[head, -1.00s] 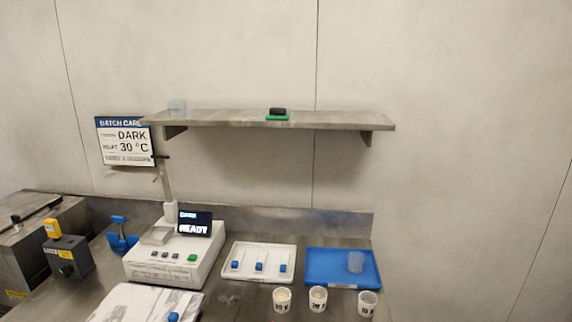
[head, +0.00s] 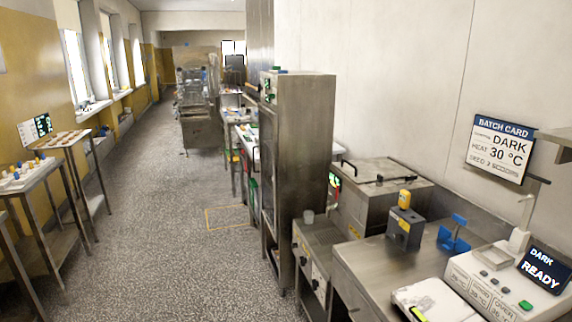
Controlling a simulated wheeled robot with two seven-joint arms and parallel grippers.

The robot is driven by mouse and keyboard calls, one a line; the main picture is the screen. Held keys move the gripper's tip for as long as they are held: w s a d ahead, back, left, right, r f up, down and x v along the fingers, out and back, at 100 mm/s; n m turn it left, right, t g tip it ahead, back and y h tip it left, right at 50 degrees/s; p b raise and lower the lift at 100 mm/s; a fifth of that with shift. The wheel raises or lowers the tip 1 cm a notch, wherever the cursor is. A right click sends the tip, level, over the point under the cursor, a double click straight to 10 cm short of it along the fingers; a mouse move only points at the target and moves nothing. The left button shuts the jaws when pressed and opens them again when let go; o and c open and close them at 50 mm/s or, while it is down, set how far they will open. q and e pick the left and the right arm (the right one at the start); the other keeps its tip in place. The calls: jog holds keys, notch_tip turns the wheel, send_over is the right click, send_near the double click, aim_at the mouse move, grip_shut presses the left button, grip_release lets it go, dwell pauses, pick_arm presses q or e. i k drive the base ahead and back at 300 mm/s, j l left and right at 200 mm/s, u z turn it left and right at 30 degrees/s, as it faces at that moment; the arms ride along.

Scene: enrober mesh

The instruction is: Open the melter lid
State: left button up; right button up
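The melter appears to be the stainless steel box (head: 362,208) against the wall, right of the tall cabinet. Its flat steel lid (head: 395,171) lies shut on top. A small lit green display shows on the box's left side, partly hidden by the cabinet. Neither of my grippers is in view.
A tall steel cabinet (head: 300,150) stands left of the melter. A grey box with a yellow top (head: 405,228), a blue holder (head: 453,235) and a white machine reading DARK READY (head: 490,285) stand on the right counter. Open speckled floor (head: 190,245) lies left, with side tables (head: 62,140) beyond.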

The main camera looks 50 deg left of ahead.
aim_at(362, 170)
jog(key=u, duration=1.05)
jog(key=z, duration=0.55)
jog(key=i+j+z, duration=0.15)
jog(key=j+z, duration=0.15)
jog(key=i+j+z, duration=0.15)
jog(key=j+z, duration=0.15)
jog(key=j, duration=0.2)
jog(key=j+z, duration=0.3)
jog(key=j, duration=0.15)
jog(key=i, duration=0.05)
